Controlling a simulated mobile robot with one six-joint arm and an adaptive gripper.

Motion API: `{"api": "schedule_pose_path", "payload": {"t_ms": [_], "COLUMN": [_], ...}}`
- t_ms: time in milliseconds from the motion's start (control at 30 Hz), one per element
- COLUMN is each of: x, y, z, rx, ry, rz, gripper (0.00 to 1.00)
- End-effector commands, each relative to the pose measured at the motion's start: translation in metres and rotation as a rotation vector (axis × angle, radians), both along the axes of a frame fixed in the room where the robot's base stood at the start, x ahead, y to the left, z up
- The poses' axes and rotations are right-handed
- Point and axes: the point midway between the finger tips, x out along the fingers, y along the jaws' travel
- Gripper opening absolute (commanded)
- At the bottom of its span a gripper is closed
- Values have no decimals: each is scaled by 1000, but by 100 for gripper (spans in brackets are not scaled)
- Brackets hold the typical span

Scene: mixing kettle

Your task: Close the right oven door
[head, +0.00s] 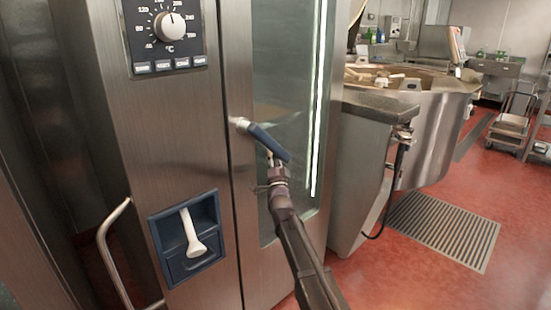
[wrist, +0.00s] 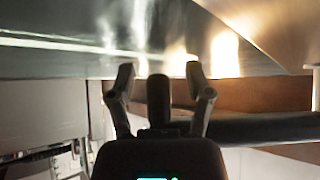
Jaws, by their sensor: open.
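The right oven door (head: 291,90) is a steel-framed door with a tall glass window, and it stands close to the oven front. A narrow dark seam runs along its left edge; I cannot tell if it is fully shut. Its blue handle (head: 268,141) sits on a silver hub and tilts down to the right. My gripper (head: 272,163) is just below the handle, close to its lower end. In the wrist view my gripper (wrist: 159,72) has its fingers spread, with a dark upright bar (wrist: 158,98) between them, likely the handle. I cannot tell if they touch it.
The control panel (head: 163,35) with a temperature dial is left of the door, above a blue recess with a white lever (head: 192,232). A steel kettle (head: 440,125) and counter stand to the right. Red floor with a drain grate (head: 443,230) is open there.

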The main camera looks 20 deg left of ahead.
Motion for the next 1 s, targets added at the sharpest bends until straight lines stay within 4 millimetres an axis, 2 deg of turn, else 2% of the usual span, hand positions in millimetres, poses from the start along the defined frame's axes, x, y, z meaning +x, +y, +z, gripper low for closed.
{"api": "schedule_pose_path", "payload": {"t_ms": [1000], "x": [-36], "y": [-19], "z": [-24], "rx": [0], "ry": [0], "rz": [0], "gripper": [66]}}
